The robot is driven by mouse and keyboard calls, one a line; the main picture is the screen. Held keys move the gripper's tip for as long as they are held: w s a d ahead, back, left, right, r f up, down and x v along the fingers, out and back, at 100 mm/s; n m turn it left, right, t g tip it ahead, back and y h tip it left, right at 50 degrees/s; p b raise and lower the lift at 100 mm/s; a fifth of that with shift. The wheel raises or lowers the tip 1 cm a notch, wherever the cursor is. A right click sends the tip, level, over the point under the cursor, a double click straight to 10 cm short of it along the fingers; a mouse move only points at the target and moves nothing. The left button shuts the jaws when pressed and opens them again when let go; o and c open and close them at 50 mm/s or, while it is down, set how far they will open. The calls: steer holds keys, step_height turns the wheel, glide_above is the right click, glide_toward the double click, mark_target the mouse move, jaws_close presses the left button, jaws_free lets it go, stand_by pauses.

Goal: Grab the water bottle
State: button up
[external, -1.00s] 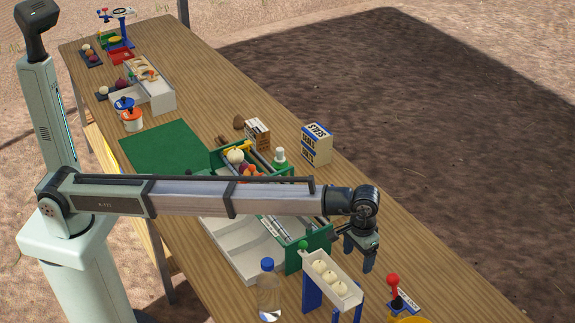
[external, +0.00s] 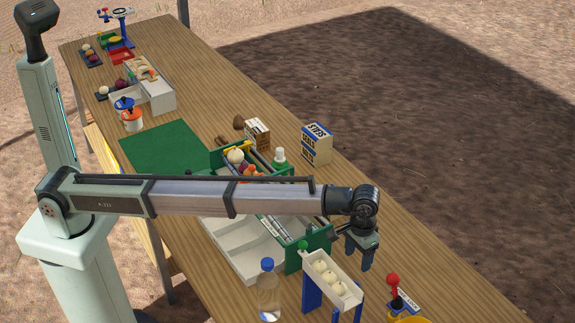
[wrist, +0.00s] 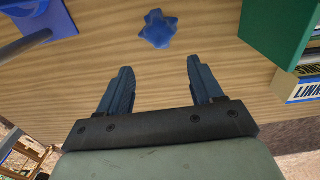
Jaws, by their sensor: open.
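The clear water bottle (external: 269,296) with a blue cap stands upright near the bottom of the external view, left of a white tray of pale balls. My gripper (external: 357,263) points downward above the table, to the right of the bottle and apart from it. In the wrist view my gripper (wrist: 160,66) has its two fingers spread with nothing between them. I cannot make out the bottle in the wrist view.
The white tray (external: 322,261) on blue legs stands between bottle and gripper. A green-sided sorting station (external: 308,253) lies behind it. A red-knobbed lever (external: 393,281) is to the right. A blue star-shaped thing (wrist: 158,28) lies beyond the fingertips.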

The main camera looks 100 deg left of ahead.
step_height(320, 180, up, 24)
steer(key=r, duration=0.1)
steer(key=m+t+y, duration=0.1)
steer(key=m+t, duration=0.3)
steer(key=m, duration=0.2)
glide_above(267, 262)
steer(key=s+d, duration=0.1)
steer(key=s, duration=0.3)
steer(key=shift+m, duration=0.3)
steer(key=x, duration=0.4)
steer(key=s+x, duration=0.1)
steer(key=x, duration=0.4)
steer(key=s+x, duration=0.1)
steer(key=x, duration=0.3)
steer(key=shift+w+d+f, duration=0.1)
steer(key=shift+d+f, duration=0.25)
steer(key=shift+f, duration=0.25)
steer(key=shift+x, duration=2.65)
steer(key=shift+a, duration=0.1)
jaws_close()
